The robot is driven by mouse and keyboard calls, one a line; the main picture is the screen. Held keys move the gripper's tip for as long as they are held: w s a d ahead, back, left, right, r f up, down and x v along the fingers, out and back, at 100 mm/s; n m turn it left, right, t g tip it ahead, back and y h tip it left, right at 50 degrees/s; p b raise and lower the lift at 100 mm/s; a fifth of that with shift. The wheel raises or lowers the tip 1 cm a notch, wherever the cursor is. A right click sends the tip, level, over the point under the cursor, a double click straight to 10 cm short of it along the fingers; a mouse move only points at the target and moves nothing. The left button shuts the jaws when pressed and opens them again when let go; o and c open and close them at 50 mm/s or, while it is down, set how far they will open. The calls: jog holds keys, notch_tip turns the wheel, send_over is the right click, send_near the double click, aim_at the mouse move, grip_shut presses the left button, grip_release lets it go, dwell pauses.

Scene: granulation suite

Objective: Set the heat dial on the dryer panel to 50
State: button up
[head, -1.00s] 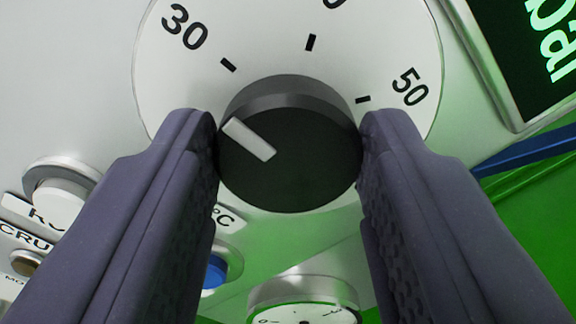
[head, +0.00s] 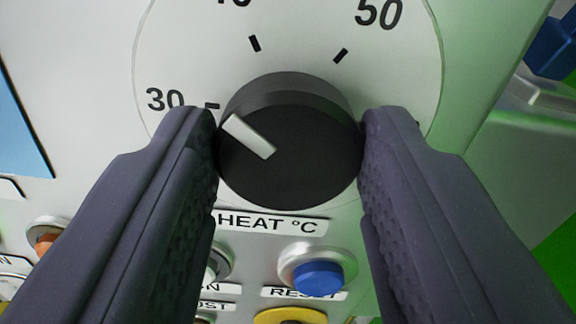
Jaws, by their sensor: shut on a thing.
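The heat dial is a round black knob (head: 290,155) with a white pointer bar (head: 249,136), on a pale round scale plate (head: 300,50). My gripper (head: 290,150) is shut on the knob, one dark finger on each side. The pointer aims up and left in the picture, roughly midway between the 30 mark and the following mark, whose number is cut off at the top edge. The 50 mark (head: 341,55) is at upper right, well clockwise of the pointer. The left finger partly covers the 30 mark. A "HEAT °C" label (head: 270,223) sits below the knob.
Below the label are a blue button (head: 319,277) marked RESET and a yellow part (head: 290,316). An orange button (head: 47,242) is at lower left, a blue panel (head: 18,125) at left. The panel's right edge and a blue object (head: 553,45) are at right.

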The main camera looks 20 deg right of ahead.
jog(key=m+b, duration=0.2)
jog(key=m, duration=0.2)
jog(key=shift+f+m, duration=0.15)
jog(key=shift+m, duration=0.15)
jog(key=m+b, duration=0.2)
jog(key=m, duration=0.1)
jog(key=shift+d+m, duration=0.1)
jog(key=shift+m, duration=0.3)
jog(key=m+b, duration=0.2)
jog(key=m, duration=0.1)
jog(key=shift+f+m, duration=0.1)
jog(key=shift+m, duration=0.2)
jog(key=m+b, duration=0.2)
jog(key=m, duration=0.2)
jog(key=shift+m, duration=0.3)
jog(key=o, duration=1.1)
jog(key=shift+c, duration=0.2)
jog(key=shift+s, duration=0.15)
